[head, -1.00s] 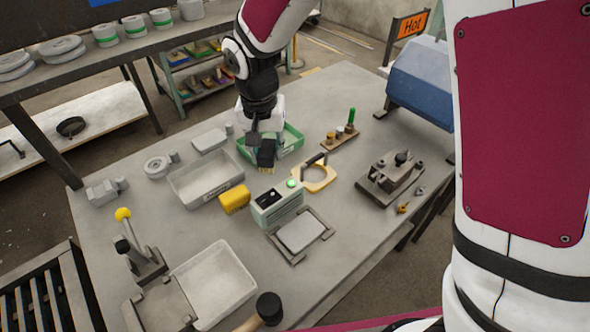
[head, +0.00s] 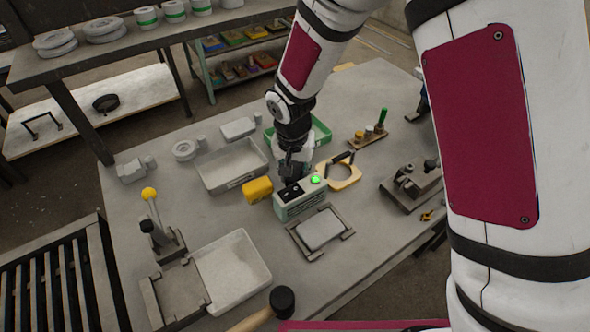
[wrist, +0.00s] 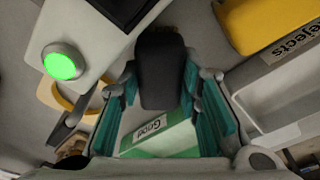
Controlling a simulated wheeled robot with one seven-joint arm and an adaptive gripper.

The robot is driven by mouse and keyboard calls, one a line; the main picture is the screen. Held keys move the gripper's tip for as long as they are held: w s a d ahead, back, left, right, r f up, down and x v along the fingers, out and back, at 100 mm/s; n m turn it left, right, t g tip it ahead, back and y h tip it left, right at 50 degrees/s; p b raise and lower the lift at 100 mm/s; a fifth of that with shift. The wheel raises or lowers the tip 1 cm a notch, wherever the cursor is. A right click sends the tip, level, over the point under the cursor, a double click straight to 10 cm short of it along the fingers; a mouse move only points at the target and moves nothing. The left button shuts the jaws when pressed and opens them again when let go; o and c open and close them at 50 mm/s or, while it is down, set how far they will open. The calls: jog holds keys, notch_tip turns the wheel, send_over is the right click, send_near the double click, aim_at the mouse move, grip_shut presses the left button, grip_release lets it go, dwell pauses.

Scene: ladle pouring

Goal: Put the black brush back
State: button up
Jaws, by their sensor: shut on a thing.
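The black brush (wrist: 160,68) shows in the wrist view as a dark, rounded block between my teal finger pads. My gripper (wrist: 160,95) is shut on it. In the head view my gripper (head: 291,170) is just behind the pale box with the green button (head: 299,198), pointing down. I cannot tell whether the brush touches the table or the box.
A yellow block (head: 257,190) lies left of the box. The grey rejects tray (head: 231,166) is behind it, and the green Good tray (head: 321,130) stands behind my gripper. A yellow ring with a handle (head: 341,174) is at the right. A wooden holder (head: 367,137) stands farther back.

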aim_at(294, 175)
jog(key=o, duration=1.1)
notch_tip(294, 175, up, 12)
jog(key=s, duration=0.2)
jog(key=s+d+r+t, duration=0.1)
jog(key=s+d+r, duration=0.6)
jog(key=d+r, duration=0.5)
jog(key=s+d+r+n+t, duration=0.1)
jog(key=s+d, duration=0.3)
jog(key=s, duration=0.3)
jog(key=s+d+r+n+t, duration=0.1)
jog(key=s+d+r, duration=0.1)
jog(key=s+d, duration=0.2)
jog(key=s, duration=0.2)
jog(key=shift+s+d+r, duration=0.15)
jog(key=shift+s+r, duration=0.15)
jog(key=shift+s, duration=0.05)
